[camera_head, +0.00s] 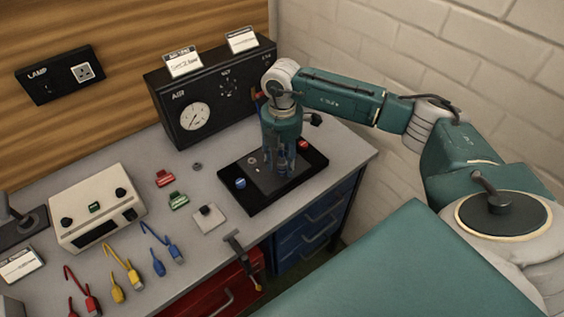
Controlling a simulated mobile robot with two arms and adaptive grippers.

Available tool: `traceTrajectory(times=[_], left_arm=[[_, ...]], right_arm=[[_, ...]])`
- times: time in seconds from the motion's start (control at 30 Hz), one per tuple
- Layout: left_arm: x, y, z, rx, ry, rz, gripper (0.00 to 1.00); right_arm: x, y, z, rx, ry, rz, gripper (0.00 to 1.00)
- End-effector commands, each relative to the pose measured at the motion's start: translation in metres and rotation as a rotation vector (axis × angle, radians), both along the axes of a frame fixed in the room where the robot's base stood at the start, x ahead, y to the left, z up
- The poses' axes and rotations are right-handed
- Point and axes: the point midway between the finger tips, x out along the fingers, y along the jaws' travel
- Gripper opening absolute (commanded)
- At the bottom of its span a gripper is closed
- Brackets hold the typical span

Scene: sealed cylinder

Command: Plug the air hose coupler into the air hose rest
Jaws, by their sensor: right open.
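My right gripper (279,160) points down over a black base plate (262,200) on the grey bench. Its fingers are open, and I cannot make out anything between them. A black box marked AIR (180,133) with a round white gauge (195,117) stands behind, against the wood wall. The gripper and wrist hide part of its right end, where a small red piece (257,96) shows. I cannot tell the air hose coupler or its rest apart for certain; the arm may hide them. A blue knob (240,183) and a red knob (304,145) sit on the plate. My left gripper is not in view.
A cream control box (97,205) stands at the left. Red (90,303), yellow (117,292) and blue (158,267) leads lie at the front left. A small clamp (240,255) sits at the bench's front edge, above red and blue drawers. A brick wall is at right.

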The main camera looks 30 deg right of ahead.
Motion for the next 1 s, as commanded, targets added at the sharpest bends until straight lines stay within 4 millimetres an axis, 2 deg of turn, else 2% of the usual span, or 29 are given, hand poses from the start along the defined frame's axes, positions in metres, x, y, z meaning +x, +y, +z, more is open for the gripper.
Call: traceTrajectory(times=[0.37,0.5,0.57,0.6,1.0], left_arm=[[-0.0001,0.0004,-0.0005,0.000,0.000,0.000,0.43],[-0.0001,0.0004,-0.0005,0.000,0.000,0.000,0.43],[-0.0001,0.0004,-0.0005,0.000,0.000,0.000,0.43],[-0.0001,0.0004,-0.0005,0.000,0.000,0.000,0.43],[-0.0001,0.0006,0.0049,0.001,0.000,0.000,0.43]], right_arm=[[0.0000,0.0001,0.0000,0.000,0.000,0.000,0.42],[0.0000,0.0001,0.0000,0.000,0.000,0.000,0.14],[0.0001,0.0000,0.0000,0.000,0.000,0.000,0.02],[0.0001,0.0000,0.0000,0.000,0.000,0.000,0.00],[0.0005,-0.0001,0.0079,0.000,-0.001,0.000,0.00]])
